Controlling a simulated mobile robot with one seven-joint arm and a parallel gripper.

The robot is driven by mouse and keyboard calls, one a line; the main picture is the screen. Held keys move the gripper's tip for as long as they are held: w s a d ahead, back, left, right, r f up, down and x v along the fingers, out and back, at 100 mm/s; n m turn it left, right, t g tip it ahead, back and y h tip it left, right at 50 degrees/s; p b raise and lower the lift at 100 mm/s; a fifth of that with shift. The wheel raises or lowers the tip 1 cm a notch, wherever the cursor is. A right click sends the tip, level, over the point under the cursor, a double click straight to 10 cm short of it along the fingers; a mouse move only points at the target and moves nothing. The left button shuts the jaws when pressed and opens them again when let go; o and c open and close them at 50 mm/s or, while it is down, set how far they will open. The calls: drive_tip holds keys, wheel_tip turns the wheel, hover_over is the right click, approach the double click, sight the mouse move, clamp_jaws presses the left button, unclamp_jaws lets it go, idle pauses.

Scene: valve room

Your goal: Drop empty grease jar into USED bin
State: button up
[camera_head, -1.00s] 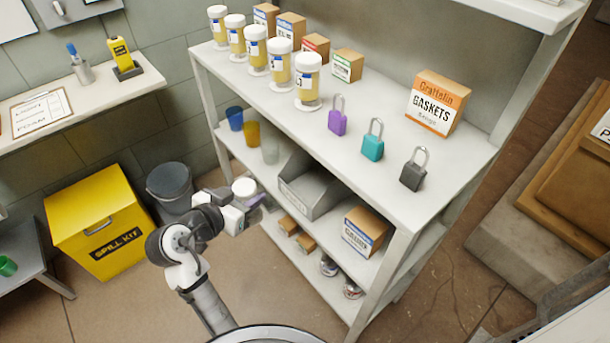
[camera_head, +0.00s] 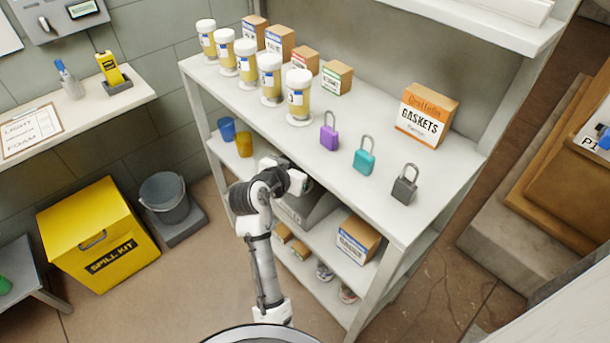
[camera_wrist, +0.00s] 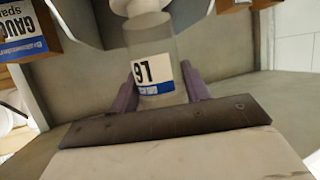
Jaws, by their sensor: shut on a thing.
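My gripper (camera_wrist: 158,92) is shut on a clear, empty-looking jar (camera_wrist: 152,45) with a white lid and a white-and-blue label; its purple fingers press on both sides. In the head view my gripper (camera_head: 298,182) is at the shelf's middle level, by a grey open-topped bin (camera_head: 318,215). My wrist hides the jar and part of the bin there. I cannot read any USED marking on the bin. Whether the jar is over the bin's opening or short of it, I cannot tell.
A white shelf unit (camera_head: 385,215) holds yellow jars (camera_head: 300,98), padlocks (camera_head: 365,155) and a gaskets box (camera_head: 428,115) on top, just above my arm. A gauge box (camera_head: 357,238) stands right of the bin. Blue and yellow cups (camera_head: 244,145) stand left. The floor in front is clear.

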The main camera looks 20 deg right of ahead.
drive_tip(key=shift+w+d+f, duration=0.1)
drive_tip(key=shift+d+f, duration=0.2)
drive_tip(key=shift+f, duration=0.2)
drive_tip(key=shift+w+d+f, duration=0.1)
drive_tip(key=shift+d+f, duration=0.15)
drive_tip(key=shift+f, duration=0.2)
wheel_tip(320, 180, down, 4)
drive_tip(key=shift+f+p, duration=0.25)
drive_tip(key=shift+p, duration=0.35)
drive_tip(key=shift+d+f, duration=0.1)
drive_tip(key=shift+f, duration=0.2)
drive_tip(key=shift+f+b, duration=0.5)
drive_tip(key=shift+f, duration=0.15)
drive_tip(key=o, duration=1.2)
drive_tip(key=shift+r, duration=0.2)
